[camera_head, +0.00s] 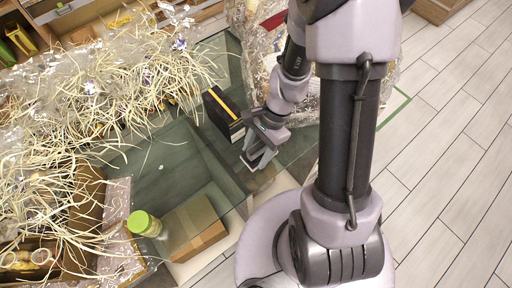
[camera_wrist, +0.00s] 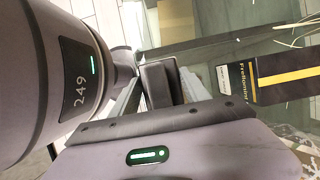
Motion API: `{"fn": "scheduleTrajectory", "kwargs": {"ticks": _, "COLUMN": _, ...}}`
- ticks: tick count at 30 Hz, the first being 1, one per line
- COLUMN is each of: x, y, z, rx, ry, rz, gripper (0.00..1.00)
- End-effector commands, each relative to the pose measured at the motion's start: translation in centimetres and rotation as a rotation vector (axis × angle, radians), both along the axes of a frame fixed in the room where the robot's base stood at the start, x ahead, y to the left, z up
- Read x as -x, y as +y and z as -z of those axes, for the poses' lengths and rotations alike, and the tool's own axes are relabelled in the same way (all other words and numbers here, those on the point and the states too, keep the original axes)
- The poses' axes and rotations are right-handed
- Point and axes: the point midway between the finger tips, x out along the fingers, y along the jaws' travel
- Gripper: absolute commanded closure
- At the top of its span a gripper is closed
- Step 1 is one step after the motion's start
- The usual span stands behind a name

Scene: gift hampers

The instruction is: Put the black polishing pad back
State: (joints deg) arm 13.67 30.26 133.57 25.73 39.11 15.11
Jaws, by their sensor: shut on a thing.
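My gripper (camera_head: 254,160) reaches down over the glass table near its front edge. In the wrist view my gripper (camera_wrist: 161,78) is shut on a dark block, which looks like the black polishing pad (camera_wrist: 158,86). The pad sits between the two grey fingers. In the head view the gripper hides most or all of the pad. I cannot tell whether the pad touches the glass.
A black box with a yellow stripe (camera_head: 222,112) stands just left of my gripper; it also shows in the wrist view (camera_wrist: 284,78). A green-lidded jar (camera_head: 143,223) and cardboard box (camera_head: 194,228) are at lower left. Straw and clear wrap (camera_head: 150,80) cover the left.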

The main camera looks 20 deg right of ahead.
Motion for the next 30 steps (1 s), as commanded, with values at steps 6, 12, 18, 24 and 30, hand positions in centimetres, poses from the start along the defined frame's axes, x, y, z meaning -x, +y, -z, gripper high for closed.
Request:
{"fn": "scheduleTrajectory", "kwargs": {"ticks": 6, "x": 0.0, "y": 0.0, "z": 0.6, "rx": 0.0, "ry": 0.0, "rz": 0.001, "gripper": 0.81}}
{"fn": "scheduleTrajectory", "kwargs": {"ticks": 12, "x": 0.0, "y": 0.0, "z": 3.2, "rx": -0.001, "ry": 0.001, "rz": 0.002, "gripper": 0.81}}
{"fn": "scheduleTrajectory", "kwargs": {"ticks": 18, "x": 0.0, "y": 0.0, "z": 5.9, "rx": -0.001, "ry": 0.001, "rz": 0.002, "gripper": 0.81}}
{"fn": "scheduleTrajectory", "kwargs": {"ticks": 24, "x": 0.0, "y": 0.0, "z": 6.0, "rx": 0.0, "ry": 0.0, "rz": 0.002, "gripper": 0.81}}
{"fn": "scheduleTrajectory", "kwargs": {"ticks": 30, "x": 0.0, "y": 0.0, "z": 6.0, "rx": 0.0, "ry": 0.0, "rz": 0.002, "gripper": 0.81}}
